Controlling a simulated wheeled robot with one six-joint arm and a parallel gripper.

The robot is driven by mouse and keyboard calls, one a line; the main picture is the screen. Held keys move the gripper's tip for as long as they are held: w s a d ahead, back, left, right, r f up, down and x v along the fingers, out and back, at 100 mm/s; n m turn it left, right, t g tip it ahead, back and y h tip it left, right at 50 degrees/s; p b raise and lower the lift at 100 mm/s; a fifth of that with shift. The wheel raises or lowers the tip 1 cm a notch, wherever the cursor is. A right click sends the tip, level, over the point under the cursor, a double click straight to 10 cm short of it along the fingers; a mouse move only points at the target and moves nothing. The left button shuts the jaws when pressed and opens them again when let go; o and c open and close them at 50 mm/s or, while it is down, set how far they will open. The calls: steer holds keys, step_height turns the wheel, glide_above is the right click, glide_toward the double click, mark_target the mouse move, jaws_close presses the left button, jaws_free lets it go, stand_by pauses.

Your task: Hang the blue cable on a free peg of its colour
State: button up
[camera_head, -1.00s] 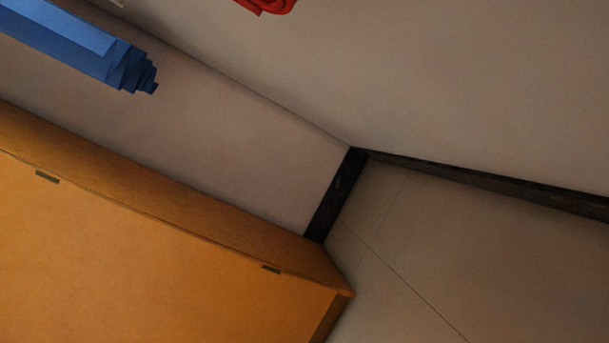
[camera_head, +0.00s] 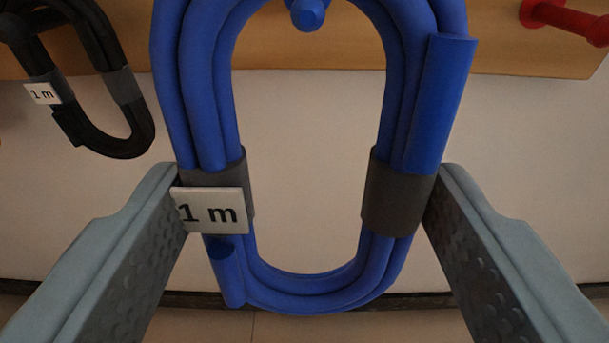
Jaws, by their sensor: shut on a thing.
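The blue cable (camera_head: 425,110) is a coiled loop with two dark grey ties and a white "1 m" tag, filling the middle of the view. My gripper (camera_head: 309,185) is shut across it, one finger against each side near the ties. A blue peg (camera_head: 307,12) shows at the top edge, inside the outline of the loop's opening. The top of the loop is out of the frame, so I cannot tell whether the cable rests on the peg.
A wooden board (camera_head: 490,55) runs along the wall behind. A black "1 m" cable (camera_head: 125,140) hangs at the upper left. A red peg (camera_head: 565,18) with no cable visible on it sticks out at the upper right. The wall below is bare.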

steer(key=x, duration=1)
steer(key=shift+w, duration=0.25)
stand_by(1.1)
steer(key=shift+r, duration=0.1)
stand_by(0.5)
steer(key=o, duration=1.1)
